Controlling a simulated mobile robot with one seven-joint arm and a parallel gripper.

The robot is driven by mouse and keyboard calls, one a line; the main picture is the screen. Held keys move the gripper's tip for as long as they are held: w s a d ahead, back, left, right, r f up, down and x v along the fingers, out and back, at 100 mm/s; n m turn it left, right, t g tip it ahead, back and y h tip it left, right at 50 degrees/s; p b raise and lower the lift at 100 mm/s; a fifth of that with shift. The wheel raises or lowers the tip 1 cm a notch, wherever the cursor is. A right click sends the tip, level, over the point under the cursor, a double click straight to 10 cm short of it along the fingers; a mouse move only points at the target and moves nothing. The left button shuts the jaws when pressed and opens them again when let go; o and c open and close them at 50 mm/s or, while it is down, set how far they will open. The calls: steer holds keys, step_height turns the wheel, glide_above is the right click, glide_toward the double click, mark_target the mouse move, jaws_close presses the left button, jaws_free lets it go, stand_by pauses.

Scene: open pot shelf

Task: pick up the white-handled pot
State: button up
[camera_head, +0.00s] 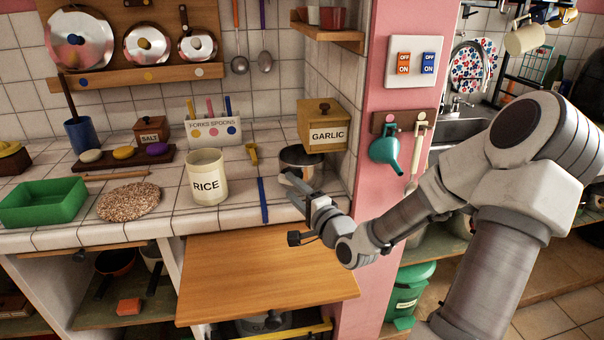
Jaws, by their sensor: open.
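A small metal pot (300,157) with a dark inside stands on the tiled counter, below and in front of the garlic box. My gripper (294,190) is open just in front of this pot, near the counter's front edge. Its fingers point left and toward the pot. The pot's handle is not clear; the gripper covers the area in front of it. I cannot tell whether the fingers touch it or whether a white handle lies between them.
The rice jar (206,178) and a blue strip (263,200) are left of my gripper. The garlic box (323,126) is close above the pot. A pink pillar (384,80) stands to the right. A wooden board (250,270) juts out below the counter.

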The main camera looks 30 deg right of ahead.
mark_target(281, 173)
steer(key=w, duration=0.2)
steer(key=w+b, duration=0.1)
steer(key=w, duration=0.2)
steer(key=shift+w+r+b, duration=0.25)
steer(key=shift+w+b, duration=0.1)
jaws_close()
stand_by(1.2)
